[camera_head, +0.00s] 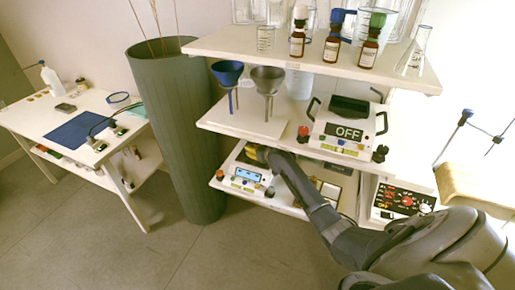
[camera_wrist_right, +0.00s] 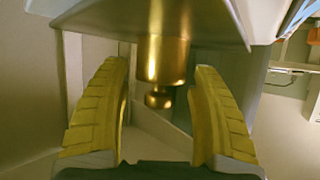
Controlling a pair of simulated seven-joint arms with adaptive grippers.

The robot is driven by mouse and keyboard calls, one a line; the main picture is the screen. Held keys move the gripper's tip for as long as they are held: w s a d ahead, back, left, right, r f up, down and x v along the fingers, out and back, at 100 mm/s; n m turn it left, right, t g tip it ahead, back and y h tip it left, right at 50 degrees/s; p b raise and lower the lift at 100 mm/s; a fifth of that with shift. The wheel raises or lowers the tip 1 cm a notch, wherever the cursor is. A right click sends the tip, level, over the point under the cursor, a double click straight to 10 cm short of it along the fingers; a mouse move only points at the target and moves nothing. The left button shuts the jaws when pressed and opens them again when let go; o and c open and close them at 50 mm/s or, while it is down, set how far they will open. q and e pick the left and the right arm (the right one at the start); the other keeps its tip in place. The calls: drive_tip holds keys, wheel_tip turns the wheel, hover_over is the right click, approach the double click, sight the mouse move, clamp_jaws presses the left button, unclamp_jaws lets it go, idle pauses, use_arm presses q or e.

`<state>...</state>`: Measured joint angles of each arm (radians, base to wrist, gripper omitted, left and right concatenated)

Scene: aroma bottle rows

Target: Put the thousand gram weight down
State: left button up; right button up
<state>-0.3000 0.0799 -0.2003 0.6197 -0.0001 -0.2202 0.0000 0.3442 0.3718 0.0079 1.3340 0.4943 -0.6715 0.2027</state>
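The brass weight (camera_wrist_right: 165,60) shows in the right wrist view, with its narrow knob pointing down in the picture toward the gripper. Its wide end meets a pale plate edge at the top of that view. My right gripper (camera_wrist_right: 161,68) has its two yellow ribbed fingers apart, one on each side of the weight, with visible gaps between them and it. In the head view the right gripper (camera_head: 257,153) is over the balance (camera_head: 243,180) on the lower shelf. I cannot make out the weight there. My left gripper is not in view.
Above the balance, the middle shelf (camera_head: 215,121) carries two funnels on a stand and a device reading OFF (camera_head: 345,128). The top shelf holds brown bottles (camera_head: 333,47) and glassware. A tall grey planter (camera_head: 183,140) stands close on the left.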

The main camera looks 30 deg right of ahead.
drive_tip(key=shift+o, duration=0.2)
drive_tip(key=shift+r, duration=0.15)
